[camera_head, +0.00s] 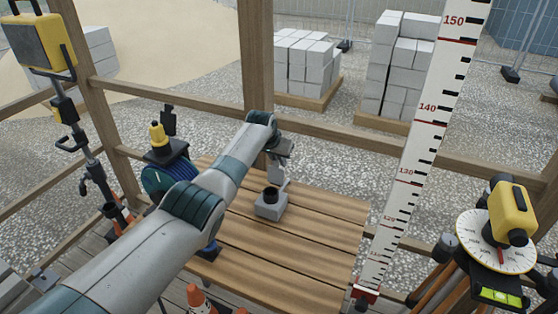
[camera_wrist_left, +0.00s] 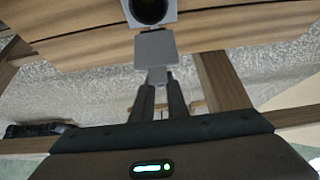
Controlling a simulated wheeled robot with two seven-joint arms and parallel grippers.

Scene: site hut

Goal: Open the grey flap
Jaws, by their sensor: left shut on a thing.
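A small grey box (camera_head: 270,209) with a round black opening stands on the slatted wooden table. The grey flap (camera_head: 280,181) rises from the far side of the box, and the opening is uncovered. In the left wrist view the flap (camera_wrist_left: 156,45) is a flat grey plate beside the box (camera_wrist_left: 150,13) and its dark round hole. My left gripper (camera_wrist_left: 158,84) is shut on the flap's narrow end. In the head view my left gripper (camera_head: 279,159) is above and behind the box, its fingers partly hidden. My right gripper is not in view.
The wooden table (camera_head: 310,232) has bare boards right of the box. Wooden rails (camera_head: 330,130) run behind it. A tall measuring staff (camera_head: 415,150) and a yellow instrument (camera_head: 511,212) stand at right. A blue reel (camera_head: 168,176) is left, and an orange cone (camera_head: 199,301) is in front.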

